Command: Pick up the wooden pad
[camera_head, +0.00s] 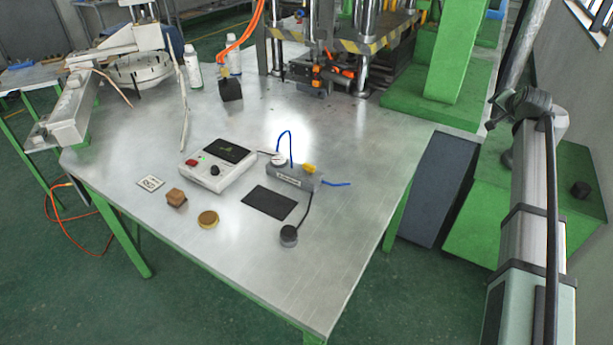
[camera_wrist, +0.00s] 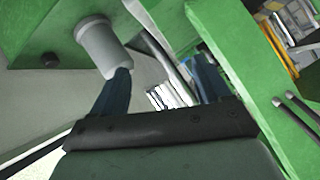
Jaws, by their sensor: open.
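A small brown wooden block (camera_head: 176,198) sits on the metal table near its front left. A flat round tan-gold disc (camera_head: 208,219) lies just to its right and slightly nearer. I cannot tell for sure from their look which of the two is the wooden pad. Both stand free on the bare tabletop. My gripper (camera_wrist: 162,82) shows in the wrist view with its two dark fingers apart and nothing held between them. Neither the block nor the disc shows in the wrist view. My arm is at the right of the head view, away from both.
A white control box (camera_head: 218,165), a small white card (camera_head: 151,183), a black mat (camera_head: 269,203) and a grey device (camera_head: 293,178) with blue tubes lie close by. A black knob (camera_head: 289,236) is at the front. A press (camera_head: 362,45) stands behind. The table's front right is clear.

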